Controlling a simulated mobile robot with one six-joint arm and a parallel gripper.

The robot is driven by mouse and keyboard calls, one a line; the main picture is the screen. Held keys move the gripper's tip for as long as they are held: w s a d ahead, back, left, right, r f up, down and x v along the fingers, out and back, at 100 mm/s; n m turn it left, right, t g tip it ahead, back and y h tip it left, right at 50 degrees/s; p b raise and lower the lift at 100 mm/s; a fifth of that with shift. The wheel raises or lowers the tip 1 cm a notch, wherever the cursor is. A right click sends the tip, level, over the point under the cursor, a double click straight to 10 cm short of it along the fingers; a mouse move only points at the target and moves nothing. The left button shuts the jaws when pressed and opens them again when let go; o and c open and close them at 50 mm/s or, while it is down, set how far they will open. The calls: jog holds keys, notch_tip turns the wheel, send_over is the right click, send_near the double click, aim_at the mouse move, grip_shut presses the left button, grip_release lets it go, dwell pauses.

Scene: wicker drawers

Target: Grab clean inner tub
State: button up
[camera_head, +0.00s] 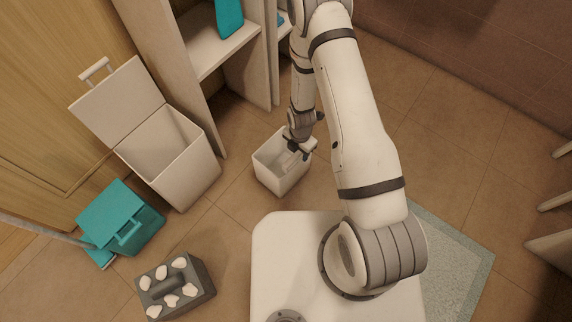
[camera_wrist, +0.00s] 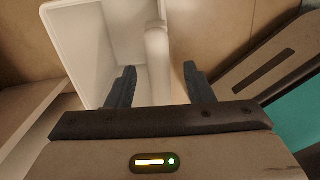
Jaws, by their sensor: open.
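A small white open tub (camera_head: 281,176) stands on the tiled floor in the middle of the head view, in front of the shelf unit. I take it to be the inner tub. My gripper (camera_head: 297,152) is at its top, over the right part of the opening. In the wrist view, the tub (camera_wrist: 85,50) fills the upper left, with its inside and a pale upright bar or wall edge (camera_wrist: 157,60) showing. My gripper (camera_wrist: 160,85) is open, its two dark fingers on either side of that pale part. I cannot tell whether the fingers touch it.
A larger white bin (camera_head: 170,155) with its lid open stands left of the tub. A teal box (camera_head: 120,218) and a grey caddy (camera_head: 176,288) with several white pieces sit at lower left. The shelf unit (camera_head: 205,65) stands close behind the tub.

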dwell(0.3)
grip_shut()
dwell(0.3)
